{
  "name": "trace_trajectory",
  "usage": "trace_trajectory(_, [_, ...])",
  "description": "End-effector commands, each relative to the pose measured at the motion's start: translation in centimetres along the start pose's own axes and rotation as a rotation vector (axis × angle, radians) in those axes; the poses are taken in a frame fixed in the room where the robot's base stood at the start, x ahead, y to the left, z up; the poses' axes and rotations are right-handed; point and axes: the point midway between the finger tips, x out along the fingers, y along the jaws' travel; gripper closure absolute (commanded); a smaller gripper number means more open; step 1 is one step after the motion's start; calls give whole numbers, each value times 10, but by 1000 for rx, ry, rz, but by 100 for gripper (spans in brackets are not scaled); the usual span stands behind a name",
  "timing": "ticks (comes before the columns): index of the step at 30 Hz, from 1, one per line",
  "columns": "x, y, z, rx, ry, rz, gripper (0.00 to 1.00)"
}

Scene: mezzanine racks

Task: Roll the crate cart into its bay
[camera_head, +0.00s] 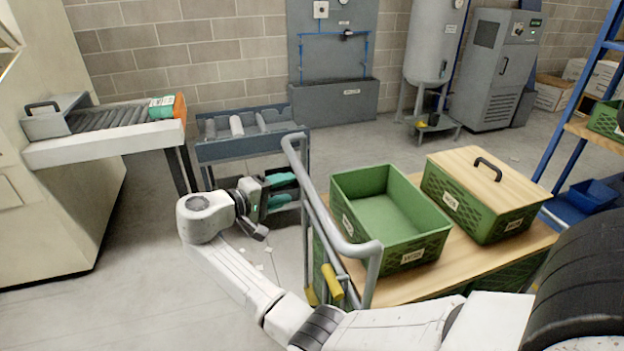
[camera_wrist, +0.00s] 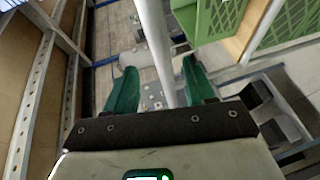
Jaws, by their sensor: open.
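The crate cart has a wooden top (camera_head: 455,275) and a grey tube handle (camera_head: 325,215) on its left side. It carries an open, empty green crate (camera_head: 400,245) and a green crate with a wooden lid (camera_head: 480,190). My gripper (camera_head: 283,191) is open beside the handle, its teal fingers pointing toward the handle's far upright. In the wrist view a grey bar (camera_wrist: 155,40) runs between the two spread fingers of my gripper (camera_wrist: 160,88); I cannot tell if they touch it. I cannot make out a marked bay.
A roller conveyor (camera_head: 100,145) stands at left, and a blue-grey roller stand (camera_head: 240,150) is behind my gripper. A tank (camera_head: 435,45) and a grey cabinet (camera_head: 505,75) stand at the back wall. A blue rack (camera_head: 590,90) is at right. The floor at lower left is clear.

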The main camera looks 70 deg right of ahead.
Motion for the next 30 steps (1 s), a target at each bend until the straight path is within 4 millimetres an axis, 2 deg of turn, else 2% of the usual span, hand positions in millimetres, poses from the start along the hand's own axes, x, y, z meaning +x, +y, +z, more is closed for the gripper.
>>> trace_trajectory(9, [57,2,1,-1,-5,-2,45])
trace_trajectory(15, [84,0,1,-1,-2,-2,45])
trace_trajectory(21, [96,-1,1,-1,-1,-3,45])
trace_trajectory(29, [96,-2,1,-1,0,-3,45])
trace_trajectory(30, [96,-2,1,-1,0,-3,48])
